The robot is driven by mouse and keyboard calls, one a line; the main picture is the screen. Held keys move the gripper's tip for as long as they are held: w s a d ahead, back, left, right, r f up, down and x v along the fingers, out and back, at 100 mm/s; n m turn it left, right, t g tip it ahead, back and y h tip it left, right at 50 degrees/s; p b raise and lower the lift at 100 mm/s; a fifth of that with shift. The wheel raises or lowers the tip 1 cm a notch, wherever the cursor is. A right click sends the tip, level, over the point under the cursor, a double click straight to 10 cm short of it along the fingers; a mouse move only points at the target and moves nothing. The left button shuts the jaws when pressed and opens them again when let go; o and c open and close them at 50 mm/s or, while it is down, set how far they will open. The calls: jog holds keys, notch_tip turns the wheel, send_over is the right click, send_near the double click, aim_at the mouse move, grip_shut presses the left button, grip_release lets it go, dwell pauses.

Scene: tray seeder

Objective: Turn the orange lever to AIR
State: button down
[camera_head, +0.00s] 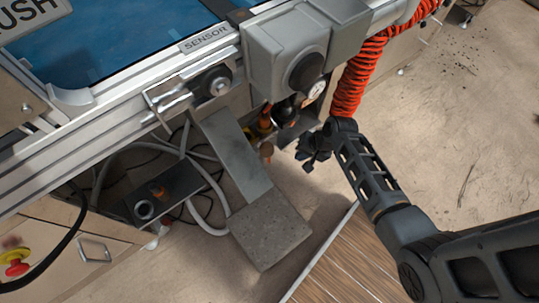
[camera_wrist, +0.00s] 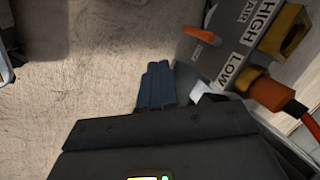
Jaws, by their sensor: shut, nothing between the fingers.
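A small orange lever (camera_wrist: 200,34) lies across a grey panel (camera_wrist: 206,58) in the wrist view. The label AIR (camera_wrist: 243,13) is on the panel to the lever's right, beside HIGH and LOW. My gripper (camera_wrist: 155,72) is shut and empty, below and left of the lever and apart from it in the picture. In the head view my gripper (camera_head: 308,150) is beside the valve area under the machine rail, where small orange parts (camera_head: 265,122) show. I cannot tell there which one is the lever.
A yellow fitting (camera_wrist: 286,33) and a larger orange connector (camera_wrist: 268,93) with a hose sit right of the labels. A red coiled hose (camera_head: 358,78) hangs by my arm. A grey pedal-like plate (camera_head: 270,230) is below left. The floor left of my fingers is clear.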

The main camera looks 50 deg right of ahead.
jog(key=shift+w, duration=0.2)
jog(key=shift+f, duration=0.1)
jog(key=w+a+f+b, duration=0.3)
jog(key=w+f+b, duration=0.2)
jog(key=w+f, duration=0.2)
notch_tip(320, 180, down, 2)
jog(key=shift+f, duration=0.1)
dwell(0.4)
